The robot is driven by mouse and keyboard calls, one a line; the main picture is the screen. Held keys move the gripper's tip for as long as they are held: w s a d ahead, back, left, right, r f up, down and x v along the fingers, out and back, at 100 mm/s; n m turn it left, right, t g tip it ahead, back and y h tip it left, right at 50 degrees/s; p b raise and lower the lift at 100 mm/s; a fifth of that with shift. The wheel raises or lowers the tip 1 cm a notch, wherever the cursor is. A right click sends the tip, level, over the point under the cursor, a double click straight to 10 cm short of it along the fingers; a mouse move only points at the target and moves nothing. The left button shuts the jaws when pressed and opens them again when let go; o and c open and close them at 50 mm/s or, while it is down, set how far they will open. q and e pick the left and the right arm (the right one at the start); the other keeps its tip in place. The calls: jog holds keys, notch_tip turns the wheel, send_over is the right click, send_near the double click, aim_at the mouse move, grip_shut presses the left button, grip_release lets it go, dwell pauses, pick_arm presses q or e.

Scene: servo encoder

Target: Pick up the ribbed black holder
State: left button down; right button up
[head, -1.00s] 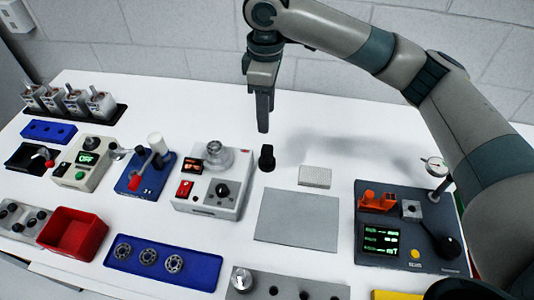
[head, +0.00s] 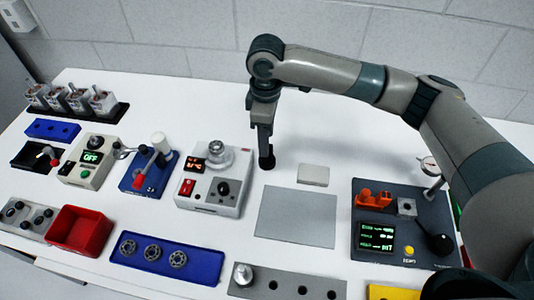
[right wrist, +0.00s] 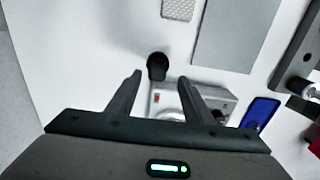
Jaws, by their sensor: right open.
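The ribbed black holder (head: 267,162) is a small black upright piece on the white table, right of the grey device with the round metal chuck. In the head view my right gripper (head: 265,150) is directly above it and hides its upper part. In the right wrist view the holder (right wrist: 157,66) shows just beyond the fingertips, roughly midway between the open fingers of my right gripper (right wrist: 160,79). Nothing is between the fingers, and I cannot tell the exact height gap. My left gripper does not show.
The grey device (head: 213,182) stands close on the left of the holder. A white block (head: 313,175) and a flat grey mat (head: 296,217) lie to its right and front. A dark test station (head: 400,235) is further right. The table behind is clear.

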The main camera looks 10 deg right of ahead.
jog(key=shift+d+f+p, duration=0.1)
jog(key=shift+f+p, duration=0.35)
jog(key=shift+f, duration=0.05)
notch_tip(320, 180, down, 3)
jog(key=shift+w+d+f+p, duration=0.1)
jog(key=shift+w+p, duration=0.05)
jog(key=shift+p, duration=0.55)
jog(key=shift+f, duration=0.5)
jog(key=c, duration=1.1)
